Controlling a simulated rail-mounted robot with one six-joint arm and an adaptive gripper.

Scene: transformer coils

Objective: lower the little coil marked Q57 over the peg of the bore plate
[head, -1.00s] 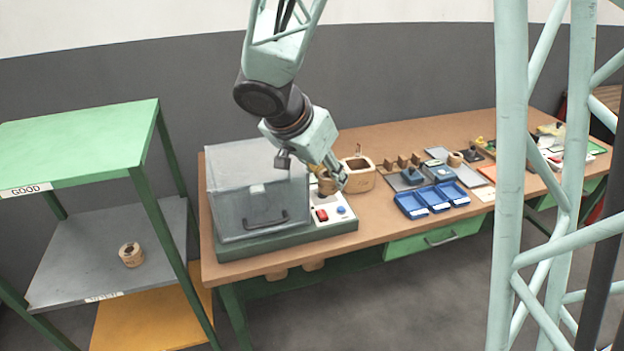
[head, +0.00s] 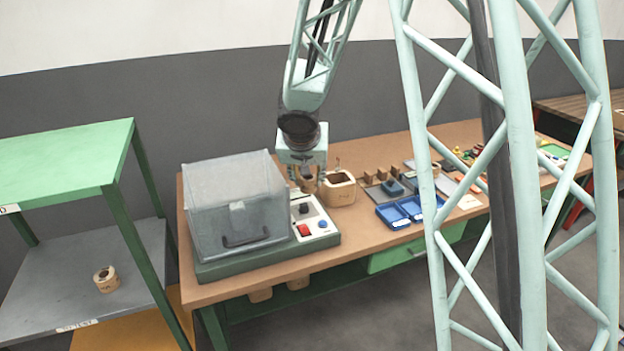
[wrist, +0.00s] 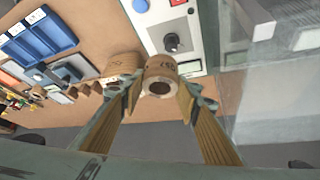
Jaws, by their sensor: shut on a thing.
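My gripper (wrist: 160,92) is shut on a little tan coil (wrist: 160,76) with a dark hole and dark lettering, too small to read surely. In the head view my gripper (head: 307,182) points down with the coil, mostly hidden by the fingers, beside the back of the control panel. In the wrist view the coil appears against the panel's edge; its height above the bench is unclear. A grey plate (head: 374,193) with a blue piece on it lies farther right; I cannot tell whether it is the bore plate. No peg is clearly visible.
A clear-hooded box (head: 235,215) with a control panel (head: 318,222) stands left of my gripper. A larger coil (head: 341,190) stands close on its right. Blue trays (head: 400,212) lie farther right. Another coil (head: 106,279) sits on the grey shelf at left.

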